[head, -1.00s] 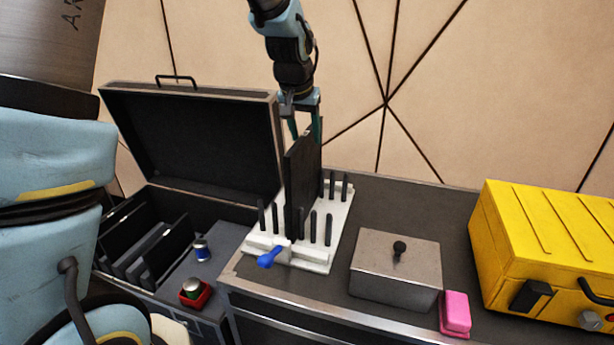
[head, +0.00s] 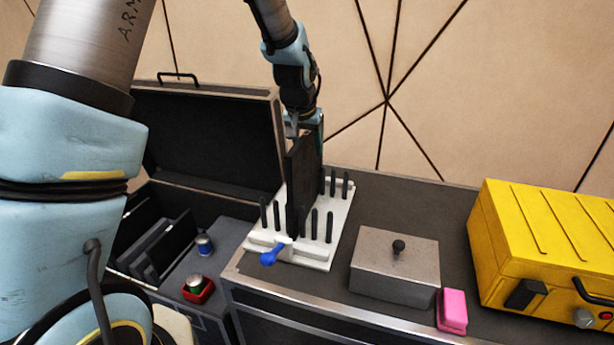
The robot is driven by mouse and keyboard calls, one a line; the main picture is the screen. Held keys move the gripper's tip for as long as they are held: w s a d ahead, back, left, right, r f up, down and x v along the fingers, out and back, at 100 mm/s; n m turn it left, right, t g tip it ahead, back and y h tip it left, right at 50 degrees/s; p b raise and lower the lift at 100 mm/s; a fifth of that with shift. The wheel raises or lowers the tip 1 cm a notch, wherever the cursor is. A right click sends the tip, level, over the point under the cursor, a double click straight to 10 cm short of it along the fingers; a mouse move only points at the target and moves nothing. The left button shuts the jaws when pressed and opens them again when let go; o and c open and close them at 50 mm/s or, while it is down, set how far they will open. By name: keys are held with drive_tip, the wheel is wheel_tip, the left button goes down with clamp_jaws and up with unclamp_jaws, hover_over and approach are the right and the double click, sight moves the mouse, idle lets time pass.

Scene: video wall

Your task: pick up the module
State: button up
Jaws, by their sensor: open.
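The module, a dark flat panel (head: 303,180), stands upright in a white rack (head: 318,258) with black pegs. A blue lever (head: 271,254) sticks out at the rack's front. My gripper (head: 306,140) is open at the panel's top edge, pointing down. Its fingers are partly hidden by the panel, and I cannot tell whether they touch it.
An open black case (head: 215,140) stands at the left with slotted dark panels (head: 170,245), a blue can (head: 204,245) and a red holder (head: 198,290). A grey metal box (head: 395,270), a pink block (head: 453,310) and a yellow case (head: 550,245) stand at the right.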

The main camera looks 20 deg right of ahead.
drive_tip(key=shift+f, duration=0.25)
drive_tip(key=shift+c, duration=0.2)
clamp_jaws()
idle(0.4)
drive_tip(key=shift+r, duration=0.1)
idle(0.9)
